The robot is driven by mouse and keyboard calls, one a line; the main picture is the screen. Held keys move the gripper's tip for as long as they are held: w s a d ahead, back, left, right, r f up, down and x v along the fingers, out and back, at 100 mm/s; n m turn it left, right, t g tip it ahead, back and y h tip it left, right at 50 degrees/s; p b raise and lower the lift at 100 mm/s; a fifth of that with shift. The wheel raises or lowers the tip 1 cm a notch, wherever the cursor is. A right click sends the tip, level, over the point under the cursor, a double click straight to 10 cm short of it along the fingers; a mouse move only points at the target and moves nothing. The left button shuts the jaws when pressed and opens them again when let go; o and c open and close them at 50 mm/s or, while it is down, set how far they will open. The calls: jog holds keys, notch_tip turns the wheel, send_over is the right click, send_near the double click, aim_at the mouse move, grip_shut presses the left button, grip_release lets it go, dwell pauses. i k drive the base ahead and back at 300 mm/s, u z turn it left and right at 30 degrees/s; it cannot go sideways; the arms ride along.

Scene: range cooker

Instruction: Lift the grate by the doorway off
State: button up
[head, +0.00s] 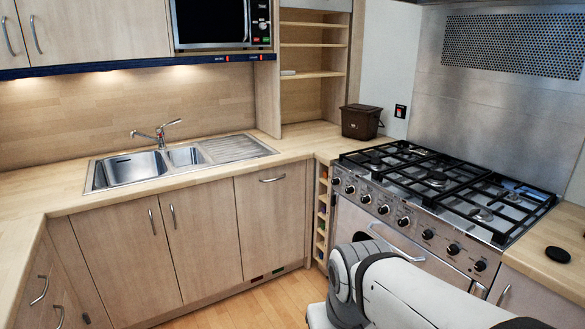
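The range cooker (412,222) stands at the right of the head view. Black grates cover its steel hob: a left grate (385,158), a middle grate (432,182) and a right grate (495,210). All appear to lie flat on the hob. No doorway shows, so I cannot tell which grate is by it. Silvery burner parts show under the right grate. My white and grey arm crosses the bottom right in front of the cooker. My gripper is not in view.
A round black piece (558,254) lies on the worktop right of the cooker. A dark brown bin (361,121) stands on the worktop to its left. The steel backsplash (495,110) rises behind the hob. Wooden floor (285,300) is clear before the sink cupboards.

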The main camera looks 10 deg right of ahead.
aim_at(501, 239)
jog(key=i, duration=2)
jog(key=z, duration=2.35)
jog(key=i, duration=1)
jog(key=u, duration=0.05)
